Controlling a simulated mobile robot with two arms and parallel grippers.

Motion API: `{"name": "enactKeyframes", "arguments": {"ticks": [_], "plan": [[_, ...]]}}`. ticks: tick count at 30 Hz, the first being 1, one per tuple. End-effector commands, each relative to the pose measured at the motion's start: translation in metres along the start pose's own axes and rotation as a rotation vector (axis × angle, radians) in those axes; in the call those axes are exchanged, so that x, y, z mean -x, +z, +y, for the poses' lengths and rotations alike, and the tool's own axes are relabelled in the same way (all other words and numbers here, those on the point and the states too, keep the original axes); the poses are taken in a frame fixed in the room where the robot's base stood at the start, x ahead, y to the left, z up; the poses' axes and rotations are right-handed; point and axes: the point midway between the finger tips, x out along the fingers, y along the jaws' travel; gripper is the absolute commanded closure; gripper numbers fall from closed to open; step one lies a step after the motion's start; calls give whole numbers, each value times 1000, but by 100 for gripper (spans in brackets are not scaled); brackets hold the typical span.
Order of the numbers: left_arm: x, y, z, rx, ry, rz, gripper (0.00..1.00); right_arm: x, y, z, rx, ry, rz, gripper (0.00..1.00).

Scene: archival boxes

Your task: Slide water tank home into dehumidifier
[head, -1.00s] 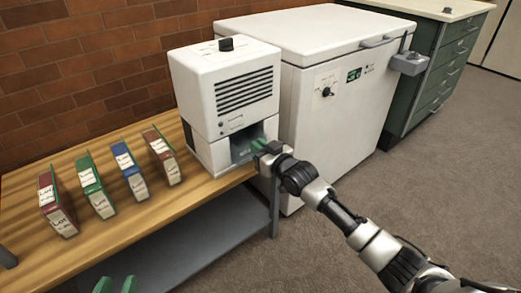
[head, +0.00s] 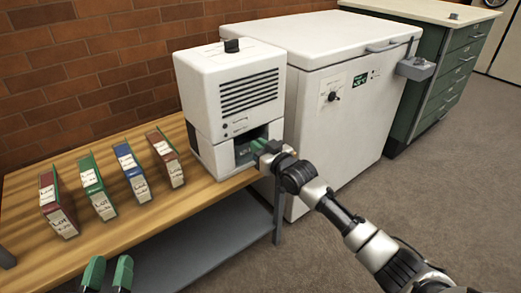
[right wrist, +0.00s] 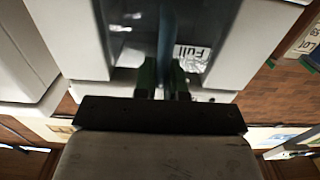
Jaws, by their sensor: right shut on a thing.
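The white dehumidifier (head: 238,95) stands at the right end of the wooden bench, with an open bay low in its front. The bluish water tank (head: 243,152) sits in that bay, partly hidden by my right gripper. My right gripper (head: 262,146) is at the bay mouth. In the right wrist view its green fingers (right wrist: 162,80) are shut on the tank's blue upright grip (right wrist: 166,35), beside a "Full" label (right wrist: 192,52). How deep the tank sits is hard to tell. My left gripper (head: 107,272) is open and empty at the bottom left, away from the dehumidifier.
Several archival boxes (head: 103,197) stand in a row on the bench (head: 130,235), left of the dehumidifier. A white chest freezer (head: 335,130) stands close on its right. A grey shelf (head: 215,238) lies below the bench. The floor at right is clear.

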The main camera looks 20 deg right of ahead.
Motion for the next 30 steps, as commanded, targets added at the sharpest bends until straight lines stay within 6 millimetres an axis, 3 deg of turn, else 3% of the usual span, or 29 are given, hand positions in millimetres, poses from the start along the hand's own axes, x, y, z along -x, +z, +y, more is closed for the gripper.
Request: {"name": "enactKeyframes", "arguments": {"ticks": [12, 26, 27, 30], "plan": [[0, -20, 4, 6, 9, 170, 62, -8, 2, 0, 0, -1, 1, 100], [0, -24, 4, 7, 11, 197, 62, -9, 5, 0, 0, -1, 2, 100], [0, -24, 4, 7, 11, 197, 62, -9, 5, 0, 0, -1, 2, 86], [0, -24, 4, 7, 11, 197, 62, -9, 5, 0, 0, -1, 2, 71]]}}
